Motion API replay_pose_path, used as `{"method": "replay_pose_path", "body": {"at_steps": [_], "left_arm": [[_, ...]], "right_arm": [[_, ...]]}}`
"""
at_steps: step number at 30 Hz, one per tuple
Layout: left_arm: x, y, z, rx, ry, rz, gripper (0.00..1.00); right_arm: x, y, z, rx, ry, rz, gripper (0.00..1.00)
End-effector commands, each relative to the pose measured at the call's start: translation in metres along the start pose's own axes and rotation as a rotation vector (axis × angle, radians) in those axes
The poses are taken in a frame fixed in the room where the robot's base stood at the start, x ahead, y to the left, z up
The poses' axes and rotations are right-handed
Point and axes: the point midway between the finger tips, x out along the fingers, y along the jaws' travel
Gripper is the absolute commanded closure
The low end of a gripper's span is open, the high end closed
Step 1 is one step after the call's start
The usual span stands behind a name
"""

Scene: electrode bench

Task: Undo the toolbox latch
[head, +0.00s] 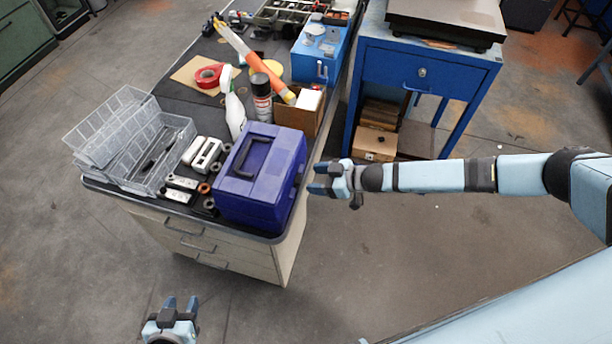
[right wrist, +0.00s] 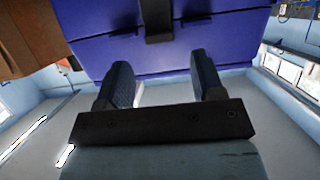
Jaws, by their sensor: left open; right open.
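The closed blue-purple toolbox (head: 262,180) sits at the near right corner of the workbench, with a dark carry handle on its lid. Its dark latch (right wrist: 156,20) hangs over the lid seam in the right wrist view, part of it cut off by the top edge. My right gripper (head: 318,180) is open just right of the toolbox's latch side. In the right wrist view its fingers (right wrist: 163,78) are spread, empty, on either side of the latch's line. I see no contact with the latch. My left gripper (head: 181,303) is open and empty, low in front of the bench.
A clear plastic organizer (head: 160,140), a spray bottle (head: 234,108) and small parts crowd the bench (head: 262,238) left of and behind the toolbox. A cardboard box (head: 300,115) stands behind it. A blue cabinet (head: 425,72) is beyond. Floor right of the bench is free.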

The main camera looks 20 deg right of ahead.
Motion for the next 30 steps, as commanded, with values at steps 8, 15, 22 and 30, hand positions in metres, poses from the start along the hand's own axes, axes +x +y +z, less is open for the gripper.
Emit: {"method": "replay_pose_path", "body": {"at_steps": [8, 15, 22, 30], "left_arm": [[-0.004, 0.001, -0.001, -0.003, -0.006, -0.001, 0.57], [-0.004, 0.001, 0.001, -0.004, -0.008, -0.002, 0.57], [-0.004, 0.001, 0.001, -0.004, -0.008, -0.002, 0.57], [-0.003, 0.001, 0.002, -0.005, -0.008, -0.002, 0.57]], "right_arm": [[0.033, 0.000, -0.001, -0.001, 0.000, 0.000, 0.38], [0.037, 0.000, 0.000, -0.001, 0.000, 0.000, 0.38], [0.037, 0.000, 0.000, 0.000, 0.000, 0.000, 0.66], [0.037, 0.000, 0.001, 0.000, 0.004, 0.000, 0.88]]}}
